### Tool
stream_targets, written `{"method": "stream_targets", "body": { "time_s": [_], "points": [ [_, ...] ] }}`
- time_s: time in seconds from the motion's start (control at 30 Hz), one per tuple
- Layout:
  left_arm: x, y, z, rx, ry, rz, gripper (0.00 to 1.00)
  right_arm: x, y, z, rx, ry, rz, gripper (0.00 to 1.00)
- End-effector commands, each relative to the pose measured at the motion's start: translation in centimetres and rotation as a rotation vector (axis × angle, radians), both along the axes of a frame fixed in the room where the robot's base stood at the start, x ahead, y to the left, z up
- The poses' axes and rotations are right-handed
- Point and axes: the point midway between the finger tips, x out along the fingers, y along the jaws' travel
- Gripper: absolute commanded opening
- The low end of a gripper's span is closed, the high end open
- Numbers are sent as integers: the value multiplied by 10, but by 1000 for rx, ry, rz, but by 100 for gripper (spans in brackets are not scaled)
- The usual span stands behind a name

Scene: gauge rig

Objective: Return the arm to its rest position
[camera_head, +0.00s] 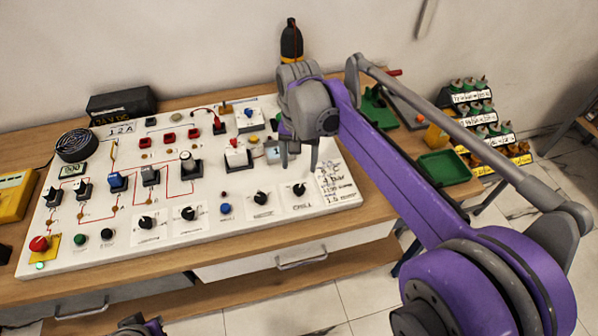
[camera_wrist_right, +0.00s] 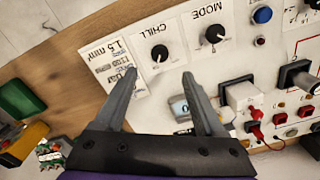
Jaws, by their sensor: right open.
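My right arm (camera_head: 395,165), purple and grey, reaches from the lower right over the bench. My right gripper (camera_head: 299,162) is above the right part of the white gauge panel (camera_head: 225,262). In the right wrist view the right gripper (camera_wrist_right: 157,78) is open, its two grey fingers spread with nothing held between them. A small light-coloured block with a display (camera_wrist_right: 180,107) shows beyond the fingers, partly hidden by one. The CHILL knob (camera_wrist_right: 159,53) and MODE knob (camera_wrist_right: 214,34) are on the panel near the fingertips. A small dark and purple part of mine shows at the bottom edge of the head view.
The panel carries knobs, switches and red wires on a wooden bench (camera_head: 380,210). A black box (camera_head: 121,104) and a dark bottle (camera_head: 291,40) stand behind it. A green tray (camera_head: 443,168) is right of the arm. A stepped rack (camera_head: 486,125) stands farther right.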

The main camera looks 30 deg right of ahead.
Motion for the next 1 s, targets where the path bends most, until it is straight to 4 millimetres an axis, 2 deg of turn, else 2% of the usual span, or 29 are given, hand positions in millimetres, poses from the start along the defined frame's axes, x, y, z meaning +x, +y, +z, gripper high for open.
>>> {"method": "stream_targets", "body": {
  "time_s": [0.2,0.73,0.87,1.0],
  "points": [
    [0,0,1,0,-1,0,0,0,0,14,0,0,0,72],
    [0,0,1,0,-1,0,0,-3,2,13,-1,-6,10,72],
    [0,0,1,0,-1,0,0,-20,11,7,-9,-53,79,72],
    [0,0,1,0,-1,0,0,-58,30,-11,-34,-156,233,72]
  ]
}}
